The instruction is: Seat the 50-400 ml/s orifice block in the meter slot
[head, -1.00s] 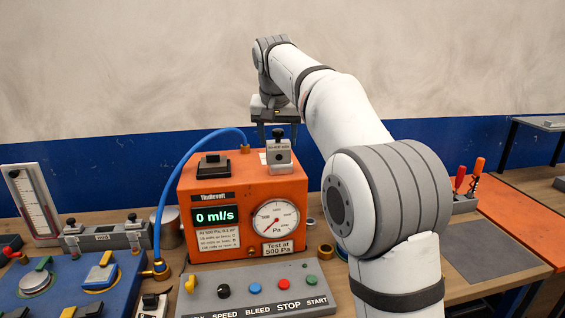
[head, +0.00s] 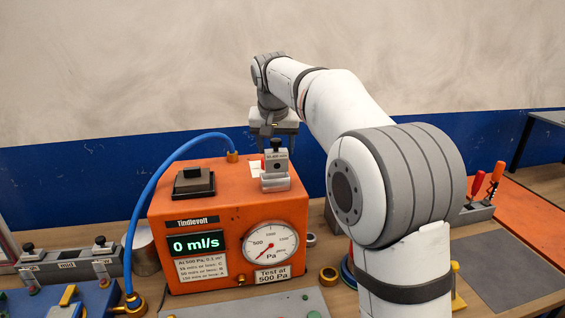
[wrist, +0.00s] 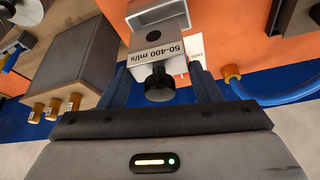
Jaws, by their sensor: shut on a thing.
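The 50-400 ml/s orifice block (head: 277,162) is a grey block with a black knob on top. It stands upright at the grey meter slot (head: 275,184) on top of the orange flow meter (head: 180,225). My gripper (head: 276,148) reaches down from above, shut on the block. In the wrist view the block (wrist: 158,44) shows its label and knob between my two fingers (wrist: 161,88). The pale slot frame (wrist: 150,12) shows just beyond it. I cannot tell whether the block is fully down in the slot.
A dark square fitting (head: 193,182) sits beside the slot on the meter top. A blue hose (head: 165,180) arches from the meter's back to the left. My arm covers the right side.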

